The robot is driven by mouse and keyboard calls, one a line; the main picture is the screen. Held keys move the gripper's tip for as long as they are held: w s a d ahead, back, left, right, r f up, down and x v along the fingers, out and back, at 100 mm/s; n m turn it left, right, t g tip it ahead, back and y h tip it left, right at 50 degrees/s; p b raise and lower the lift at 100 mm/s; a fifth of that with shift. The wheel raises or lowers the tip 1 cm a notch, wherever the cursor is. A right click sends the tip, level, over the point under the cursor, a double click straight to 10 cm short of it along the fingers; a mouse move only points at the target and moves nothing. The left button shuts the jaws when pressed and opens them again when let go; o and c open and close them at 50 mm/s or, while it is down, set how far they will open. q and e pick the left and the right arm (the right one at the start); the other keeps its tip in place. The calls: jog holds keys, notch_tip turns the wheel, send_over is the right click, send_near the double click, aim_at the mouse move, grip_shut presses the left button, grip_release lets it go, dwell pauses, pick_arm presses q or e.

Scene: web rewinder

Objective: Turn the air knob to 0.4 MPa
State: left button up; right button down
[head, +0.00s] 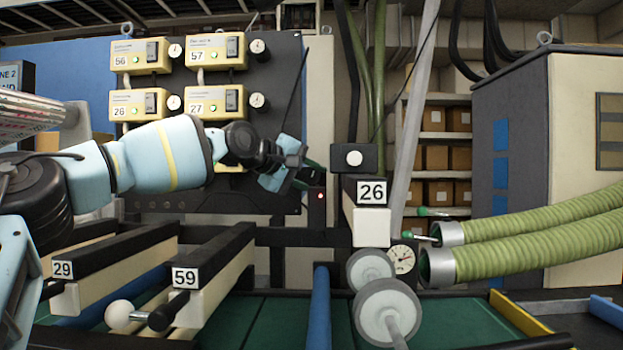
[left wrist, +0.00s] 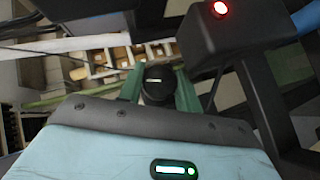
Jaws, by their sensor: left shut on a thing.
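My left gripper (head: 310,177) reaches in from the left, in front of the dark panel's right edge. In the left wrist view its two green fingers (left wrist: 157,88) are shut on a black round knob (left wrist: 157,80) with a small white mark. I cannot read the knob's setting, and I cannot make it out in the head view. My right gripper is not in view.
A dark box with a lit red lamp (left wrist: 220,9) stands close right of my left gripper. Yellow control units (head: 140,56) with small gauges hang on the panel behind my arm. Green hoses (head: 540,235) come in from the right. Rollers (head: 386,310) stand low in the middle.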

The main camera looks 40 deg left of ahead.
pick_arm(q)
jog(key=shift+m+g+y, duration=1.4)
jog(key=shift+g, duration=0.6)
jog(key=o, duration=1)
jog(key=v, duration=0.7)
jog(key=shift+s+r, duration=0.25)
jog(key=shift+r, duration=0.05)
jog(key=shift+d+f, duration=0.1)
jog(key=shift+d, duration=0.05)
